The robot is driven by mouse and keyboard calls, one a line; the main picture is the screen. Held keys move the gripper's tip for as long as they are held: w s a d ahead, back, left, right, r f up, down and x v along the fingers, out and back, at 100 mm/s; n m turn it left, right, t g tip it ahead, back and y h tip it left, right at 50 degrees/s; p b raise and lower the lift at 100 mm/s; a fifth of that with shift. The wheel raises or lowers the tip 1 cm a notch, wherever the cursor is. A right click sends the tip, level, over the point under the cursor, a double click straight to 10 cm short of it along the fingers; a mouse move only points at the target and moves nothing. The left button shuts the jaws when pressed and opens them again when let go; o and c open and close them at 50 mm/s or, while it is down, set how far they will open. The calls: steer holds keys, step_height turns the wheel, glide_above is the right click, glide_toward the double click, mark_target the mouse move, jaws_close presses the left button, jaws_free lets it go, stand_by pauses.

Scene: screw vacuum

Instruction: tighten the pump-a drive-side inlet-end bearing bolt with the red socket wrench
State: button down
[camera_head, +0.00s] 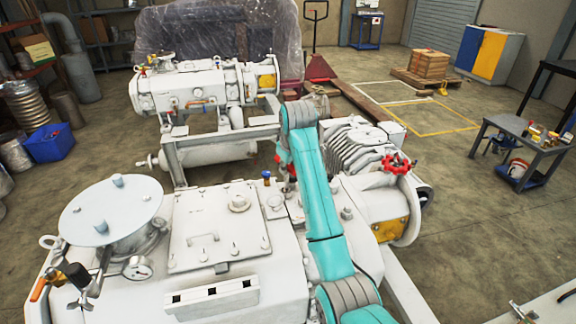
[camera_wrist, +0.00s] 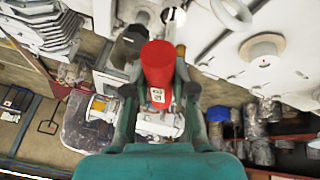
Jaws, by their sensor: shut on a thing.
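My gripper (camera_wrist: 160,98) shows in the wrist view, with its two dark fingers on either side of the red socket wrench (camera_wrist: 157,64). It is shut on the wrench's red cylindrical body, and the wrench's far end points toward a pale machine surface (camera_wrist: 215,45). I cannot tell whether the wrench touches a bolt; the bearing bolt itself cannot be made out. In the head view my teal arm reaches over the white pump (camera_head: 200,200), and the gripper is mostly hidden beside it. I cannot tell from a label which pump is pump-a.
A second white machine (camera_head: 200,88) stands behind on a frame. A red handwheel (camera_head: 397,163) and a finned motor (camera_head: 352,145) stand close to the right of my arm. A grey cart (camera_head: 540,150) is at the right. Open floor lies between.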

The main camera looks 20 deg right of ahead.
steer(key=shift+f, duration=0.5)
stand_by(0.3)
steer(key=shift+m, duration=0.3)
steer(key=shift+a+f+m+g+h, duration=0.15)
steer(key=shift+m+h, duration=0.55)
steer(key=shift+m, duration=0.7)
steer(key=shift+a+f+m+g+h, duration=0.2)
steer(key=shift+m+h, duration=0.5)
steer(key=shift+m, duration=0.7)
steer(key=shift+a+m+g+h, duration=0.1)
steer(key=shift+m+g+h, duration=0.35)
steer(key=shift+m, duration=1)
steer(key=shift+m+g+h, duration=0.35)
steer(key=shift+m+g, duration=0.15)
steer(key=shift+m, duration=0.95)
steer(key=shift+n, duration=0.7)
steer(key=shift+r, duration=0.15)
